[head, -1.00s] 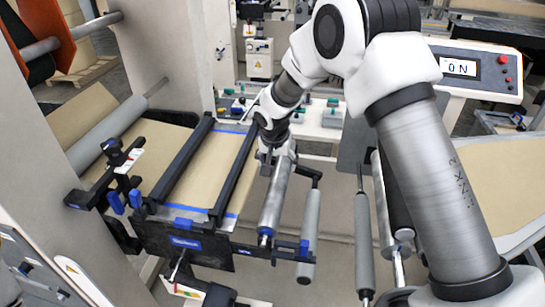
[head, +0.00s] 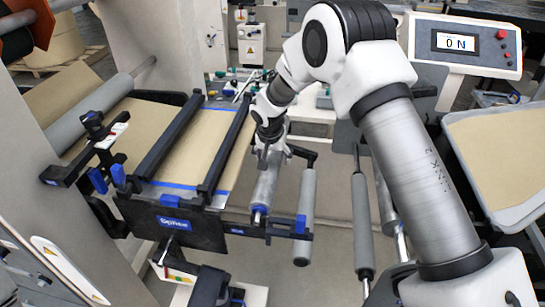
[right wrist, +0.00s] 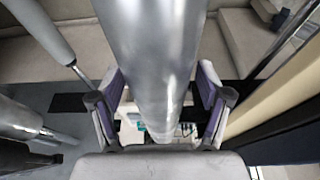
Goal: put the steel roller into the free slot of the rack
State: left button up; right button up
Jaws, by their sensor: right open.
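The steel roller (head: 265,190) is a shiny cylinder lying lengthwise beside the brown-paper table, its near end at a black bracket with blue parts (head: 278,229). My right gripper (head: 268,155) is over the roller's far part. In the right wrist view the steel roller (right wrist: 152,50) runs between the two spread fingers of my right gripper (right wrist: 160,105), with a gap visible on either side. It is open; I cannot tell how deep the roller sits between the fingers. I cannot make out which part is the rack's free slot. My left gripper is not in view.
A grey roller (head: 306,215) stands just right of the steel one. More rollers (head: 362,225) are further right, near my right arm. The paper table (head: 205,140) with black bars is to the left. Grey floor shows between the rollers.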

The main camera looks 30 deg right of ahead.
jog(key=shift+s+r, duration=0.1)
jog(key=shift+r, duration=0.15)
grip_shut()
jog(key=shift+r+p, duration=0.5)
jog(key=shift+r, duration=0.05)
jog(key=shift+r+p, duration=0.4)
jog(key=shift+r, duration=0.4)
jog(key=shift+r+p, duration=1.45)
jog(key=shift+r, duration=0.9)
